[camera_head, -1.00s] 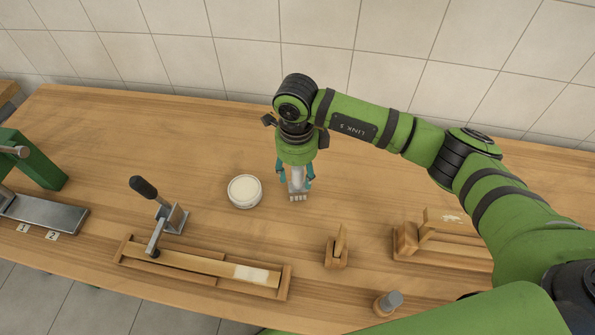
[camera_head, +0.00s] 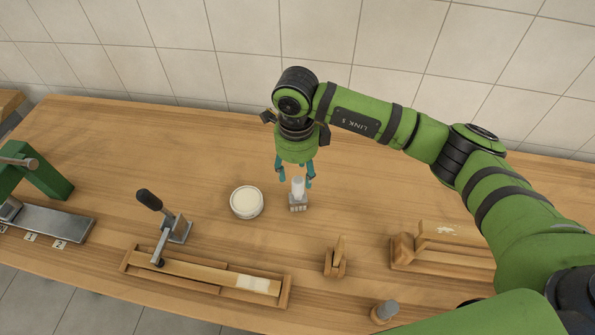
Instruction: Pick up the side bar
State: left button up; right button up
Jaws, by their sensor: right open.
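A wooden bar with a pale end (camera_head: 252,283) lies in a long, low wooden fixture (camera_head: 200,290) at the front left. Another wooden bar with a whitish patch (camera_head: 450,231) rests on a wooden holder (camera_head: 405,252) at the right. I cannot tell which is the side bar. My right gripper (camera_head: 295,184) points down with its teal fingers apart, away from both bars. It is over a small brush-like tool with a pale handle and grey base (camera_head: 298,204), which stands on the bench. My left gripper is not in view.
A round white-topped tub (camera_head: 246,202) stands left of the brush-like tool. A black-handled clamp (camera_head: 172,230) rises at the long fixture. A small wooden stand (camera_head: 335,262) and a grey-topped peg (camera_head: 385,311) are in front. A green press (camera_head: 45,175) is far left. The back bench is clear.

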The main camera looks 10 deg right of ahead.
aim_at(340, 248)
jog(key=k, duration=1.5)
